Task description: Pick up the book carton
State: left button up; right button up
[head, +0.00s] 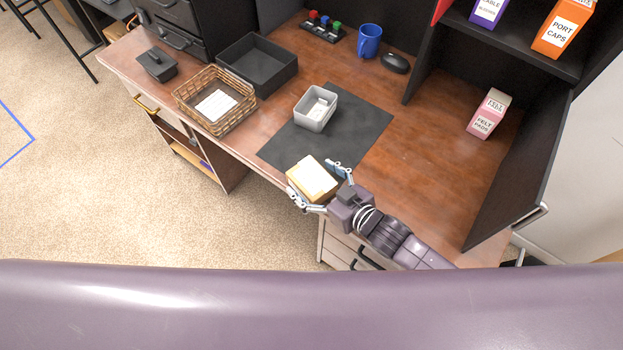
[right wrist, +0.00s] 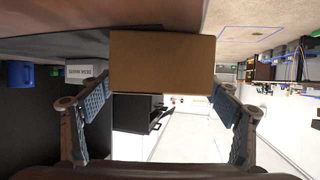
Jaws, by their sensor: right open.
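The book carton appears to be the small brown box with a pale top (head: 312,176) at the front edge of the desk, by the dark mat's near corner. In the right wrist view its plain brown face (right wrist: 162,62) is straight ahead. My right gripper (head: 319,186) is open, with one finger on either side of the carton in the head view. My left gripper is not in view.
A grey bin (head: 315,108) stands on the dark mat (head: 360,120). A wicker basket (head: 190,100) and black tray (head: 258,62) are to the left. A blue mug (head: 369,41) and mouse (head: 394,63) are behind. A pink carton (head: 489,114) stands right; the desk's right side is mostly clear.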

jog(key=shift+w+a+f, duration=0.15)
jog(key=shift+w, duration=0.1)
jog(key=shift+c, duration=0.4)
jog(key=shift+s, duration=0.1)
jog(key=c, duration=1.5)
jog(key=shift+c, duration=0.8)
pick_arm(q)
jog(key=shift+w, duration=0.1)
pick_arm(e)
jog(key=shift+r, duration=0.2)
